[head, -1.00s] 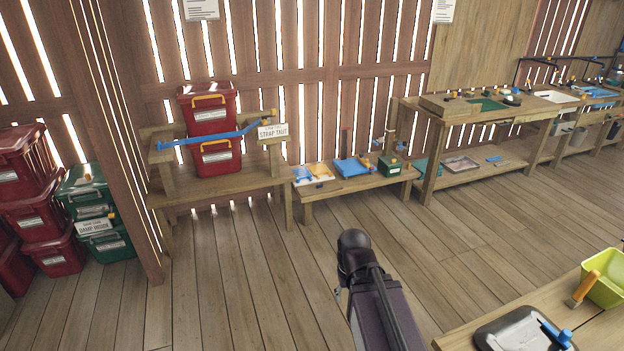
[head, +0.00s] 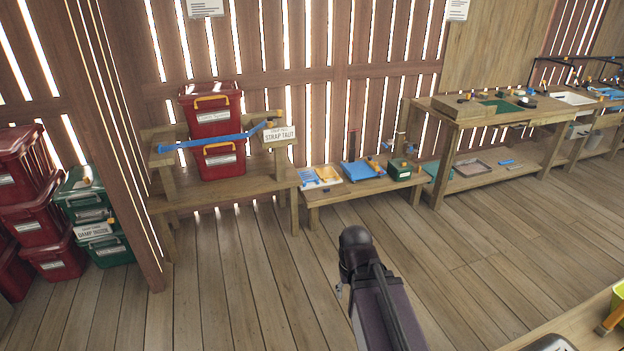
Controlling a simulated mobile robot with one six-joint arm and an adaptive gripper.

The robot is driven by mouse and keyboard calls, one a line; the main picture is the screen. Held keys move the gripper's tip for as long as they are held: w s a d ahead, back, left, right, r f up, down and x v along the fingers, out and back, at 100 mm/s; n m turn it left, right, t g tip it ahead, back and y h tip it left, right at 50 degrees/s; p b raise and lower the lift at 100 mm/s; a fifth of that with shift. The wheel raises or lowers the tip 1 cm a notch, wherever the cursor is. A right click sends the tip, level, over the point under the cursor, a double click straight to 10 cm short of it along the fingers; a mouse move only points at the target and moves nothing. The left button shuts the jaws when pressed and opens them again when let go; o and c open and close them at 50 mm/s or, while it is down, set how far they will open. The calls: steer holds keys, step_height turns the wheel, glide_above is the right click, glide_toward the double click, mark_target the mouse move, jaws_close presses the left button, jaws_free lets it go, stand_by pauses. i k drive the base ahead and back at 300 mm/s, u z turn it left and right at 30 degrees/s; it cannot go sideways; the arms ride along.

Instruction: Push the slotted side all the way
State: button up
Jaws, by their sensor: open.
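I cannot make out which thing has the slotted side. Two red lidded bins with yellow handles are stacked on a wooden bench, the upper (head: 211,108) on the lower (head: 221,161). A blue strap (head: 215,141) runs across the stack. A "STRAP TAUT" sign (head: 279,134) hangs at its right. More red bins (head: 34,202) are stacked at the far left beside green bins (head: 93,213) with a "DAMP INSIDE" sign. Part of my own dark arm rises at the bottom centre, over the floor and apart from the bins. My gripper does not show.
A low bench (head: 325,191) holds a blue tray (head: 362,173) and a green box (head: 400,170). A taller workbench (head: 470,112) stands at the right. A table edge (head: 570,332) cuts the lower right corner. The plank floor (head: 260,290) between is clear.

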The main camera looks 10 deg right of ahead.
mark_target(308, 177)
steer(key=z, duration=0.05)
steer(key=i, duration=3.05)
steer(key=z, duration=1.15)
steer(key=i, duration=0.15)
steer(key=u, duration=0.25)
